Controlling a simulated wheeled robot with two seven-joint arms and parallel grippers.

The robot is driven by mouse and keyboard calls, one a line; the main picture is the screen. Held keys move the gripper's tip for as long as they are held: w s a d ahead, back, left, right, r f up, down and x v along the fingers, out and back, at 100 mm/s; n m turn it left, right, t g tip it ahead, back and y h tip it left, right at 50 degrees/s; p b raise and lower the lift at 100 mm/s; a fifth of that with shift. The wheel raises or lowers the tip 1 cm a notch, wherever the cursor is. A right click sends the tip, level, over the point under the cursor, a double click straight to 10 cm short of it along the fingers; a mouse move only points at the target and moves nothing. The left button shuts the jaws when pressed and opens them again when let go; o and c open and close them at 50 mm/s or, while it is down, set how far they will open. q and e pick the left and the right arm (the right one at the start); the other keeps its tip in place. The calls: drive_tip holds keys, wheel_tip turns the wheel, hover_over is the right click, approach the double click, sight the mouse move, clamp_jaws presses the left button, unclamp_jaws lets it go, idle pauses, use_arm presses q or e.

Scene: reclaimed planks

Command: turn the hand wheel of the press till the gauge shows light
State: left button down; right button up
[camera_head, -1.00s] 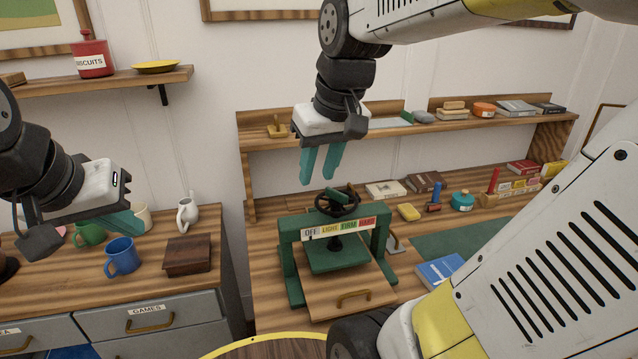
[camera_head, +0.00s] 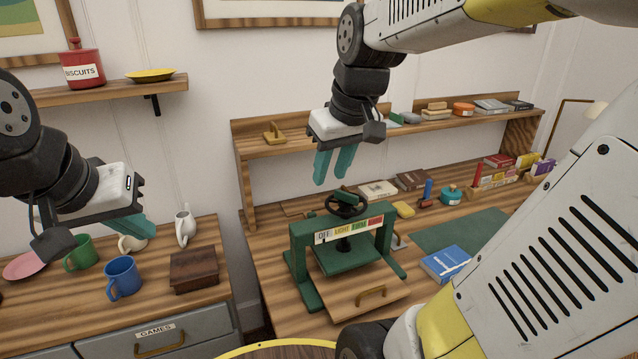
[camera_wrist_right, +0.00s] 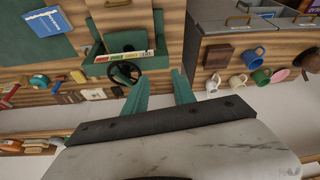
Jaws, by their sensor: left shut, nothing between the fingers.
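The green press (camera_head: 300,262) stands on the wooden bench, its dark hand wheel (camera_head: 346,204) on top. The gauge strip (camera_head: 349,229) across its front reads OFF, LIGHT, FIRM and HARD; I cannot make out clearly where it points. My right gripper (camera_head: 332,182) points down above the wheel, slightly to its left and apart from it, open and empty. The wheel (camera_wrist_right: 125,72) shows beyond the right fingers (camera_wrist_right: 160,82) in the right wrist view. My left gripper (camera_head: 150,234) is shut and empty above the mugs on the left cabinet, away from the press.
A blue mug (camera_head: 123,277), a green mug (camera_head: 80,252) and a dark wooden box (camera_head: 194,270) stand on the left cabinet. A shelf (camera_head: 285,147) runs behind the press. A blue book (camera_head: 446,263) and a green mat (camera_head: 460,231) lie to its right.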

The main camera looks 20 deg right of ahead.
drive_tip(key=w+d+f+n+g, duration=0.2)
drive_tip(key=w+d, duration=0.1)
drive_tip(key=w, duration=0.5)
drive_tip(key=n+g+h, duration=0.1)
drive_tip(key=n+g, duration=0.1)
drive_tip(key=n, duration=0.1)
hover_over(347, 193)
drive_tip(key=f, duration=0.5)
drive_tip(key=shift+s+a, duration=0.1)
drive_tip(key=shift+a, duration=0.1)
drive_tip(key=shift+d+f, duration=0.15)
drive_tip(key=shift+f, duration=0.05)
drive_tip(key=shift+w+f, duration=0.2)
drive_tip(key=shift+f, duration=3.7)
clamp_jaws()
